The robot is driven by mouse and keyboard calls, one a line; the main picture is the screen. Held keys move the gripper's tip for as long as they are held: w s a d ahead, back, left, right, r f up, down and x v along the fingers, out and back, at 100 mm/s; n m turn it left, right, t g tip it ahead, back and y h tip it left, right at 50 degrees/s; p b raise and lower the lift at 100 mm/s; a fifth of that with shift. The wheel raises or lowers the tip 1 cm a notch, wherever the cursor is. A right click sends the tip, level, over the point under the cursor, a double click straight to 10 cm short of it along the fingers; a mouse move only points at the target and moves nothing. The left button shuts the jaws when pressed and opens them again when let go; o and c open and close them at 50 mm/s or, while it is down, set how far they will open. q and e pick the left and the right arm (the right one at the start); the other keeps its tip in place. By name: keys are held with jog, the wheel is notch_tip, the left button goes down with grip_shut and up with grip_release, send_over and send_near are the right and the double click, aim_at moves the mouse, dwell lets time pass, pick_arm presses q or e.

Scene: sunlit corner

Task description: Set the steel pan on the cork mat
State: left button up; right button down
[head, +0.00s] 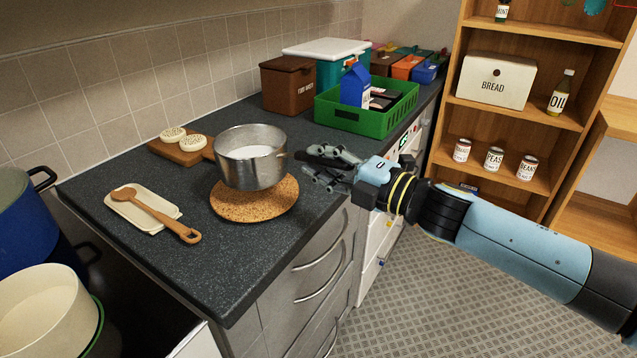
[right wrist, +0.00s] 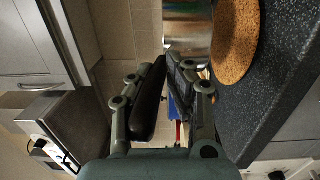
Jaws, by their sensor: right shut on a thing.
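The steel pan (head: 250,168), with something white inside, is upright over the back part of the round cork mat (head: 255,206). I cannot tell whether its base touches the mat. My right gripper (head: 318,160) is at the pan's right side, shut on its handle, which the fingers mostly hide. In the right wrist view, which is turned sideways, the fingers (right wrist: 168,85) point at the pan's steel wall (right wrist: 190,38), close beside the cork mat (right wrist: 236,45). My left gripper is not in view.
On the dark counter (head: 215,265), a wooden spoon (head: 160,212) lies on a cream rest (head: 130,210), left of the mat. A wooden board (head: 170,152) with two pale round items is behind. A green crate (head: 370,118) and brown bin (head: 287,88) stand further back.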

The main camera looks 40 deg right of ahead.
jog(key=shift+w+a, duration=0.15)
jog(key=shift+w, duration=0.15)
jog(key=shift+f, duration=0.3)
notch_tip(320, 180, down, 4)
jog(key=b, duration=0.4)
jog(key=shift+r, duration=0.15)
jog(key=c, duration=1.7)
grip_release()
jog(key=o, duration=0.4)
